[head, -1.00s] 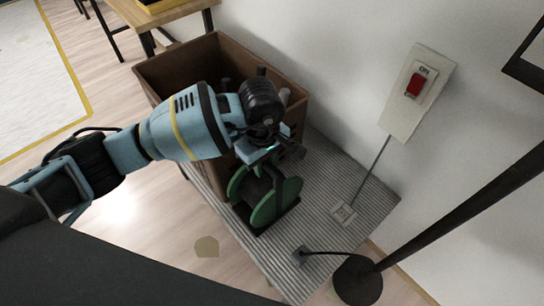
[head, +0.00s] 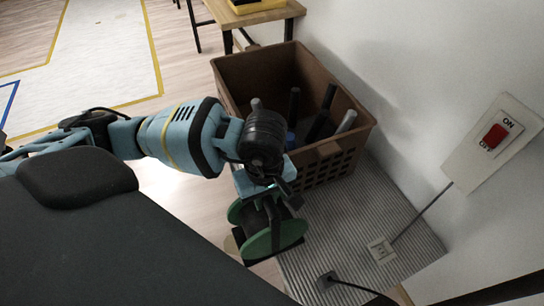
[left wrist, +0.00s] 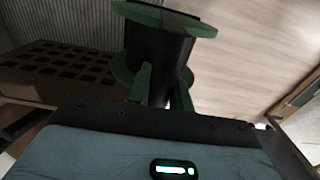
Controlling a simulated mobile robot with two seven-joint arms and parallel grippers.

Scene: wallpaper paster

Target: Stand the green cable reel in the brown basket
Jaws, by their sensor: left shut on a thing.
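The green cable reel (head: 288,234) has green round flanges and a dark core. In the left wrist view the reel (left wrist: 158,45) sits between the fingers. The brown basket (head: 245,68) stands open behind the reel, and part of its perforated side also shows in the left wrist view (left wrist: 60,72). My right gripper is not in view.
Several dark and grey upright rods (head: 294,103) stand inside the basket. The grey ribbed platform (head: 370,215) has free room to the right. A socket with a cord (head: 381,250) and a switch panel (head: 492,143) are at the right. A wooden table (head: 250,17) stands behind.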

